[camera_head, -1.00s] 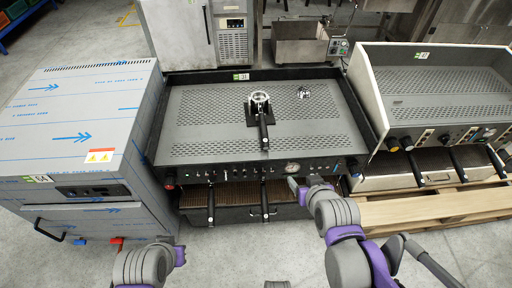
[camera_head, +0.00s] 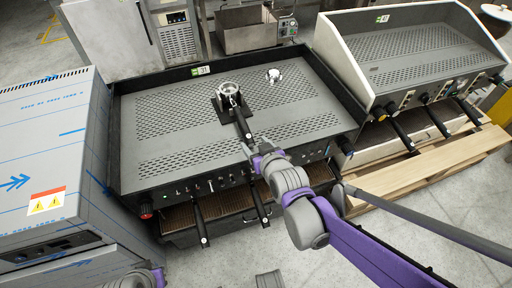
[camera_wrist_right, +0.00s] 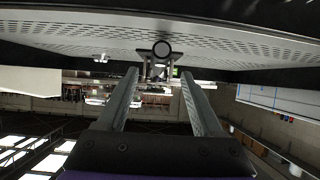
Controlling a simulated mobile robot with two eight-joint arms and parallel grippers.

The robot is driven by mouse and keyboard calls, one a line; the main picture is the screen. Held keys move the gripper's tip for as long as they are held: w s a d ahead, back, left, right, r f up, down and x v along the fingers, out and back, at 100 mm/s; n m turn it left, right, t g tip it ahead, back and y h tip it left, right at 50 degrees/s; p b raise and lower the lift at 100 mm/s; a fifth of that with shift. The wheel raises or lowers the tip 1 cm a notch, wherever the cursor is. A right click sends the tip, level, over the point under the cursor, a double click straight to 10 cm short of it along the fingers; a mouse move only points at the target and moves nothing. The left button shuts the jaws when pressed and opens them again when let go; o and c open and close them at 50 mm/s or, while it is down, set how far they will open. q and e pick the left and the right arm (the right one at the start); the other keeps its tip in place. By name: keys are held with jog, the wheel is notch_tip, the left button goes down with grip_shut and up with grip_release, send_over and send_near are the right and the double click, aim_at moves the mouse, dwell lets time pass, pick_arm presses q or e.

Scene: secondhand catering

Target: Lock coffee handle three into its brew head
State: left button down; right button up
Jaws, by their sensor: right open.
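A coffee handle (camera_head: 241,124) with a metal ring head rests on a small black stand (camera_head: 218,105) on top of the wide coffee machine. Its black grip points toward the front edge. My right gripper (camera_head: 250,144) is at the end of that grip. In the right wrist view the fingers (camera_wrist_right: 160,75) are apart, and the round end of the grip (camera_wrist_right: 161,48) shows beyond them, between their tips. Two other black handles, a left one (camera_head: 200,222) and a middle one (camera_head: 259,204), stick out from the machine's front. The brew head on the right is hidden behind my right arm.
The machine's perforated top (camera_head: 170,125) has raised black edges. A small metal piece (camera_head: 273,75) lies on it. A second machine (camera_head: 420,60) with several handles stands at the right above wooden planks (camera_head: 430,170). A blue-white wrapped cabinet (camera_head: 40,140) stands at the left.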

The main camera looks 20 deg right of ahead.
aim_at(247, 132)
jog(key=b+x, duration=0.2)
jog(key=x, duration=0.2)
jog(key=shift+f, duration=0.15)
jog(key=shift+b+x, duration=1)
jog(key=shift+x, duration=1.45)
grip_shut()
jog(key=shift+w+r, duration=0.1)
jog(key=shift+r, duration=0.1)
jog(key=shift+r+p, duration=0.55)
jog(key=shift+p, duration=0.05)
